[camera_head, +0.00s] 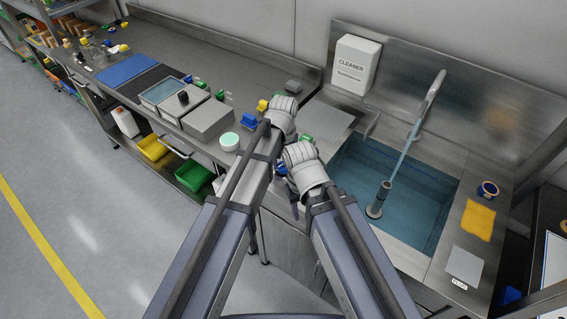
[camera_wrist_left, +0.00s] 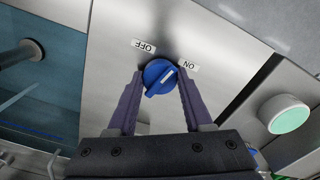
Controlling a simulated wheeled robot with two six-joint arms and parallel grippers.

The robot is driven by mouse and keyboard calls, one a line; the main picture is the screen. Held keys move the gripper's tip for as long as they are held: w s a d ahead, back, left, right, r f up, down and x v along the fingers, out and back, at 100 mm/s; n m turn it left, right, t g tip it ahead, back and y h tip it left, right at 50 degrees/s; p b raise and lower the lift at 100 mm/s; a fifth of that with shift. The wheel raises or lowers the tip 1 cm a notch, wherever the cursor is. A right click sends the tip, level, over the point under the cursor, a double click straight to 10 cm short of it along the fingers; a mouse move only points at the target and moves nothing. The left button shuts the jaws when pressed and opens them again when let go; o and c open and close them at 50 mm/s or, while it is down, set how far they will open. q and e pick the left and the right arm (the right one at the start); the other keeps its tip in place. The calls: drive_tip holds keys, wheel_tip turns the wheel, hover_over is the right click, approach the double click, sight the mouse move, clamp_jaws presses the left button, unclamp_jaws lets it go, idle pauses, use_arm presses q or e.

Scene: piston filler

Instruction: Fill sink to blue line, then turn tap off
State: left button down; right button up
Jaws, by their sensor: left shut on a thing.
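The sink (camera_head: 436,222) holds blue-tinted water, and a blue line (camera_wrist_left: 17,98) shows on its wall in the left wrist view. The tap (camera_head: 432,92) arches over the sink, and a pale stream (camera_head: 404,158) runs from its spout toward the upright drain pipe (camera_head: 381,196). My left gripper (camera_wrist_left: 158,80) is shut on the blue tap knob (camera_wrist_left: 154,72), between the OFF and ON labels. The knob's white mark points toward ON. In the head view my arms mostly hide the knob.
A cleaner box (camera_head: 356,64) hangs on the wall behind the sink. A yellow cloth (camera_head: 479,220), a blue tape roll (camera_head: 488,189) and a grey plate (camera_head: 464,265) lie right of the sink. A round green-topped tub (camera_head: 229,141) stands on the counter at left.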

sight(283, 165)
use_arm(q)
drive_tip(key=m, duration=0.5)
drive_tip(key=shift+m, duration=0.4)
idle(0.4)
drive_tip(key=shift+c, duration=1.5)
unclamp_jaws()
wheel_tip(283, 165, up, 8)
drive_tip(key=p, duration=0.8)
drive_tip(key=shift+f, duration=0.1)
